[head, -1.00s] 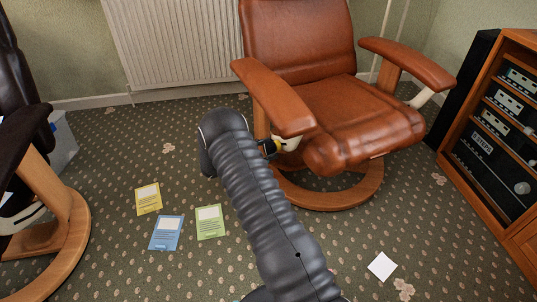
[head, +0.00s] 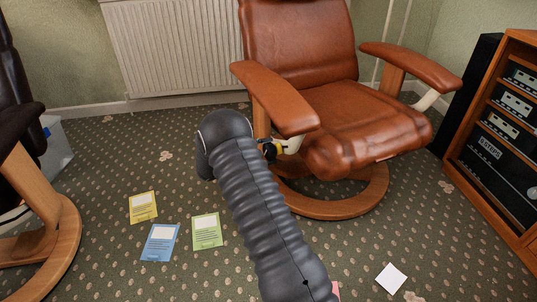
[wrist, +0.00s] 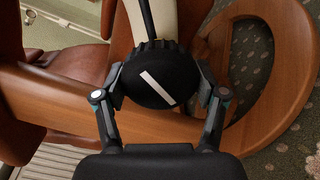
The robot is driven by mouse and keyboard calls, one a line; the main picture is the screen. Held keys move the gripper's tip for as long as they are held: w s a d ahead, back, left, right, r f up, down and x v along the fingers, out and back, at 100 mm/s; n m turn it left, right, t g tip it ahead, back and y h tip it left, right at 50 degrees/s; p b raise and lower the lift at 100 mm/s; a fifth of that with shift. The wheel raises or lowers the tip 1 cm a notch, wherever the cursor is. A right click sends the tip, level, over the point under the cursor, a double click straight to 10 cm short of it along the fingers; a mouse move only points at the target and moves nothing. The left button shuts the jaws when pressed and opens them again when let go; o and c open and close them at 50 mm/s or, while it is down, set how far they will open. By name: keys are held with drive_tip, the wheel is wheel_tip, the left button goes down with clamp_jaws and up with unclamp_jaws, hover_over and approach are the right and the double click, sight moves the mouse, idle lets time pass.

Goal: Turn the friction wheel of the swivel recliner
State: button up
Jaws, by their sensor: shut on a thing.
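The swivel recliner (head: 365,125) is brown leather with wooden arms and a round wooden base, and stands at the middle right in the head view. In the wrist view its friction wheel (wrist: 150,82) is a black knob with a ribbed rim and a slanting white stripe. My gripper (wrist: 164,95) is shut on the wheel, with one finger on each side of it. In the head view my arm reaches to the chair's left side, below the wooden armrest (head: 275,97). My gripper there is mostly hidden behind my arm.
A dark recliner (head: 45,240) stands at the left edge. Yellow, blue and green cards (head: 206,231) and a white card (head: 391,278) lie on the patterned carpet. A wooden hi-fi cabinet (head: 510,145) stands at the right. A radiator (head: 175,50) is behind.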

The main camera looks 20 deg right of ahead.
drive_tip(key=m, duration=0.7)
drive_tip(key=shift+r, duration=0.1)
idle(0.5)
drive_tip(key=o, duration=1.1)
drive_tip(key=shift+d, duration=0.1)
drive_tip(key=shift+o, duration=0.2)
drive_tip(key=a, duration=1.2)
